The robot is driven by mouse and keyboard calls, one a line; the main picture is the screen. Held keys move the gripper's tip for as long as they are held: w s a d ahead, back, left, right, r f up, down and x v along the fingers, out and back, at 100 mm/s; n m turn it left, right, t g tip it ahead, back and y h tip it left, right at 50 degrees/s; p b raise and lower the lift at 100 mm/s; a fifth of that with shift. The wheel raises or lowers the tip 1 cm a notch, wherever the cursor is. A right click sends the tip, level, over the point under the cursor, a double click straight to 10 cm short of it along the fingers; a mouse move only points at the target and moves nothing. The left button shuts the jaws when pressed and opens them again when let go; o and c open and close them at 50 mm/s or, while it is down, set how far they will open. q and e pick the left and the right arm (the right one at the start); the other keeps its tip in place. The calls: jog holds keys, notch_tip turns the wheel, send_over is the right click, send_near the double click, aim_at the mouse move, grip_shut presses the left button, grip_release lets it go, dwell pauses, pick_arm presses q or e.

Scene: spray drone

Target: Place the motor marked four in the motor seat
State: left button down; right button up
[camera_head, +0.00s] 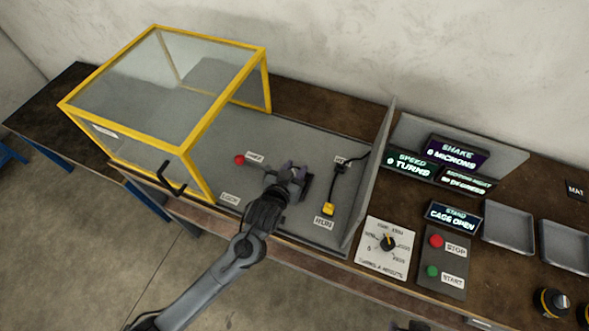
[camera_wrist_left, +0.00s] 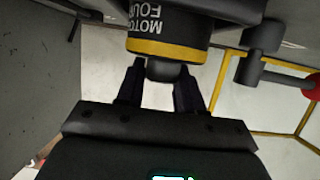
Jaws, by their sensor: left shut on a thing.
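The motor marked four (camera_wrist_left: 166,28) is a black cylinder with white lettering and a yellow band in the left wrist view. My left gripper (camera_wrist_left: 160,80) is shut on the narrow dark knob at its end. In the head view my left gripper (camera_head: 292,174) is over the grey stand bed, right of the open cage, and largely hides the motor. A dark block (camera_head: 306,187) stands beside the gripper. A grey fitting (camera_wrist_left: 245,12) lies right against or behind the motor in the wrist view; I cannot tell whether the motor touches it. The motor seat is not clearly visible.
A yellow-framed clear cage (camera_head: 190,135) stands left, its handle in front. Controls and trays (camera_head: 508,227) are farther right.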

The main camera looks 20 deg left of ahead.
pick_arm(q)
jog(key=c, duration=1.1)
grip_release()
jog(key=shift+f, duration=0.15)
jog(key=o, duration=0.4)
